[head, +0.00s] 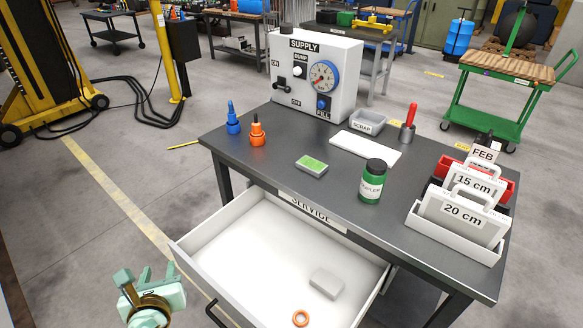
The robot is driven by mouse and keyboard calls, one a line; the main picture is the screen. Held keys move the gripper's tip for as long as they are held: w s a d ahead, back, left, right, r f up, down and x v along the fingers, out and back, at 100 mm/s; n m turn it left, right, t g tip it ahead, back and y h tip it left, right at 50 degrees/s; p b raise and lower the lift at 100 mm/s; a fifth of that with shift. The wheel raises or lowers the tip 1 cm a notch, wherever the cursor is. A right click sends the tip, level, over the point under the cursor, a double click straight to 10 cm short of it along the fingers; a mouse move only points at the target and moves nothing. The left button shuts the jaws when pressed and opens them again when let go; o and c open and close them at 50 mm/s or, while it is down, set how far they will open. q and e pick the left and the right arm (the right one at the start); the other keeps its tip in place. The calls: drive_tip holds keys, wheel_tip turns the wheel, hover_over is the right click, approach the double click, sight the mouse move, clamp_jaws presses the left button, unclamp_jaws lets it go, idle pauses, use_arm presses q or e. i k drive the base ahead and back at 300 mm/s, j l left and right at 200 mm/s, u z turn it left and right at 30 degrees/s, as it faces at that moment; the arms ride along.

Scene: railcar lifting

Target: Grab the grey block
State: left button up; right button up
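The grey block (327,283) is a small light-grey block with rounded edges. It lies on the floor of the open white drawer (262,250), toward the right front. My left gripper (147,276) is pale green and is at the lower left, outside the drawer and well left of the block. It is apart from the block, and I see nothing held in it. Its finger gap is not clear from this angle. My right gripper is not in view.
An orange ring (301,318) lies near the block in the drawer. The drawer's front wall and handle (215,313) stand between my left gripper and the block. On the dark table (262,170) above are bottles, a green-topped block (311,165), a green jar (371,183) and label holders.

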sight(316, 166)
drive_tip(key=i+j+z, duration=0.1)
drive_tip(key=z, duration=0.4)
drive_tip(key=j+z, duration=0.2)
drive_tip(key=z, duration=0.25)
drive_tip(key=i+j+z, duration=0.1)
drive_tip(key=j+z, duration=0.15)
drive_tip(key=z, duration=0.25)
drive_tip(key=j+z, duration=0.2)
drive_tip(key=z, duration=0.25)
drive_tip(key=j, duration=1)
drive_tip(key=k+z, duration=0.05)
